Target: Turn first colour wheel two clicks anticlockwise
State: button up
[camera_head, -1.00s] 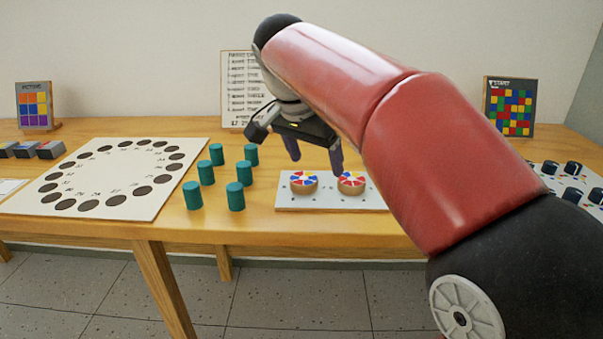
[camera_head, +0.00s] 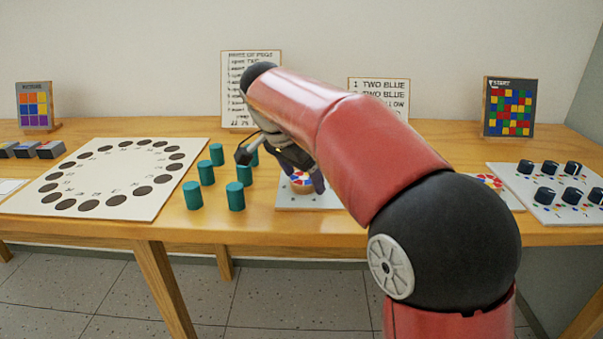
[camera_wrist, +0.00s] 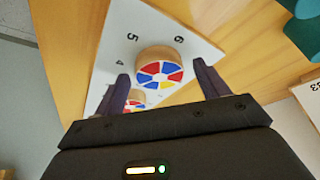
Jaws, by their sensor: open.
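The leftmost colour wheel (camera_head: 302,182), a round wooden-sided knob with red, blue, yellow and white wedges, sits on a white board (camera_head: 292,199). It also shows in the wrist view (camera_wrist: 160,72), near printed numbers 5 and 6. A second wheel (camera_wrist: 135,104) shows partly behind the left finger there. My gripper (camera_head: 304,177) is over the leftmost wheel, fingers pointing down. In the wrist view its open fingers (camera_wrist: 160,76) appear either side of that wheel; I cannot tell whether they touch it. My arm hides the middle of the board in the head view.
Several teal pegs (camera_head: 236,196) stand just left of the wheel board, close to my gripper. A white board with dark holes (camera_head: 120,180) lies further left. Another wheel (camera_head: 488,181) and a board of black knobs (camera_head: 540,205) are at right. Signs stand along the back.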

jog(key=c, duration=1)
